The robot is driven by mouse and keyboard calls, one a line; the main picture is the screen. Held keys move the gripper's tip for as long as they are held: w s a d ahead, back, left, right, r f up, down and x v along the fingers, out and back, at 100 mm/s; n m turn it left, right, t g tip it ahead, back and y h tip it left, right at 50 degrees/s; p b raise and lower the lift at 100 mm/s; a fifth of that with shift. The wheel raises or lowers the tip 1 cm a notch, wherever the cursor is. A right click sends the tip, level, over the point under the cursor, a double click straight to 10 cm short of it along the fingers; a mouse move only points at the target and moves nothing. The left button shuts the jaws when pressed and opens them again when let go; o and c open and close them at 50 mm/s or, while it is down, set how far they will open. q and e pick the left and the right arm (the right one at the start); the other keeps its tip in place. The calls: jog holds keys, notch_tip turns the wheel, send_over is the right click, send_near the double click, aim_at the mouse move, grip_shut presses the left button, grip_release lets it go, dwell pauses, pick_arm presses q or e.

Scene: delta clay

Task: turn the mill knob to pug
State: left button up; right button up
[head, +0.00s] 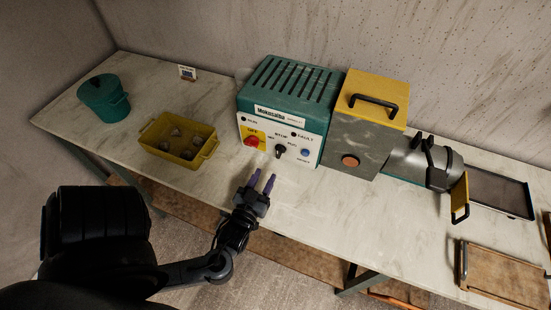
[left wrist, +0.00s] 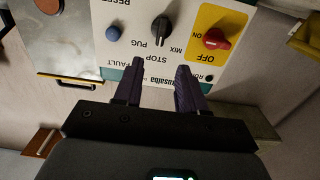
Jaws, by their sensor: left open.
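The mill's control box (head: 284,105) is teal with a white front panel. Its black selector knob (head: 280,151) sits mid-panel, among labels MIX, STOP and PUG. In the left wrist view, upside down, the knob (left wrist: 160,30) appears to point about at STOP; its exact angle is hard to tell. My left gripper (head: 262,181) has purple fingers, open and empty, in front of and below the panel, apart from the knob. In the left wrist view the gripper's fingers (left wrist: 159,78) straddle the line toward the knob. My right gripper is not seen.
A red switch (left wrist: 215,39) on yellow and a blue button (left wrist: 113,33) flank the knob. The grey mill body (head: 368,137), yellow-topped, stands right of the box. A yellow tray (head: 153,142) and teal pot (head: 104,98) stand left. The table before the panel is clear.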

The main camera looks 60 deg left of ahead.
aim_at(277, 152)
pick_arm(q)
jog(key=x, duration=0.9)
jog(key=shift+w+a+b, duration=0.2)
jog(key=shift+w+b, duration=0.1)
jog(key=shift+b, duration=0.1)
grip_shut()
